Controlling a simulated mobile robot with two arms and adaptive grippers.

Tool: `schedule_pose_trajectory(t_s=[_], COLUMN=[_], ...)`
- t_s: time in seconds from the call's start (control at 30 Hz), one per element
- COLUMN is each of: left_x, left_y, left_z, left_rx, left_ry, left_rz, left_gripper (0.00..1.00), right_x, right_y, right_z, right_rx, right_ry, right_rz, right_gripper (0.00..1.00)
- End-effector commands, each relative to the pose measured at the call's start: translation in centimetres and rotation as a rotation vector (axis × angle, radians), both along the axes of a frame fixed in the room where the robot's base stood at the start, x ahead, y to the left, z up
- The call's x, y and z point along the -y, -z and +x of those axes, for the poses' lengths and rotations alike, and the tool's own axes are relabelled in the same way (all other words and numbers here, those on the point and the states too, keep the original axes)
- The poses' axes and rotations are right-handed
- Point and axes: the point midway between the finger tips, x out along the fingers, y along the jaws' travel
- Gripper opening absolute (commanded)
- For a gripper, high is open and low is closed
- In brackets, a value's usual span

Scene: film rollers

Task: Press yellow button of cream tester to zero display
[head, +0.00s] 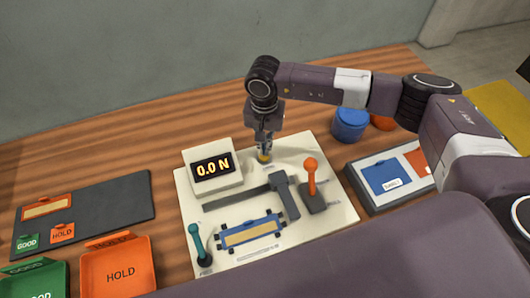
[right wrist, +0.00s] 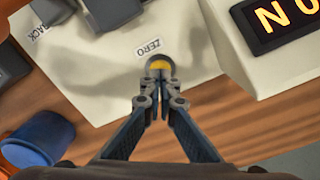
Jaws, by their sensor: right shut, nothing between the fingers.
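The cream tester (head: 330,178) lies on the wooden table, and its display (head: 212,168) reads 0.0 N. My right gripper (head: 264,158) is shut and empty, pointing down at the yellow button at the tester's back edge. In the right wrist view the yellow button (right wrist: 159,66) shows at the closed fingertips (right wrist: 158,76), beside the ZERO label (right wrist: 148,49). The fingertips partly cover the button. I cannot tell whether they touch it or press it down. My left gripper is not in view.
An orange-knobbed lever (head: 311,170), a teal-handled lever (head: 197,245) and a blue-framed holder (head: 250,231) are on the tester. A grey tray (head: 362,198) is at right. Orange HOLD (head: 118,270) and green GOOD (head: 35,282) bins are front left.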

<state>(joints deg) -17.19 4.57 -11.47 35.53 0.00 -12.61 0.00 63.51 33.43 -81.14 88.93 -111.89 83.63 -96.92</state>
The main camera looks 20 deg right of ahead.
Motion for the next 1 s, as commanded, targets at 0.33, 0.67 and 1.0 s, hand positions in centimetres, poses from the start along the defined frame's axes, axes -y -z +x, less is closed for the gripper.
schedule_pose_trajectory(t_s=[0.33, 0.67, 1.0], left_x=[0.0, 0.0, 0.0], left_y=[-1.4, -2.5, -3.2], left_z=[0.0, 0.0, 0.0], left_rx=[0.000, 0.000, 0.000], left_ry=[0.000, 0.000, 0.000], left_rz=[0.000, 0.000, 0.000], left_gripper=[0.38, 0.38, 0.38], right_x=[0.0, 0.0, 0.0], right_y=[-3.1, -5.7, -7.8], right_z=[0.0, 0.0, 0.0], right_rx=[0.000, 0.001, 0.001], right_ry=[0.000, -0.001, 0.000], right_rz=[0.001, 0.000, 0.002], right_gripper=[0.00, 0.00, 0.00])
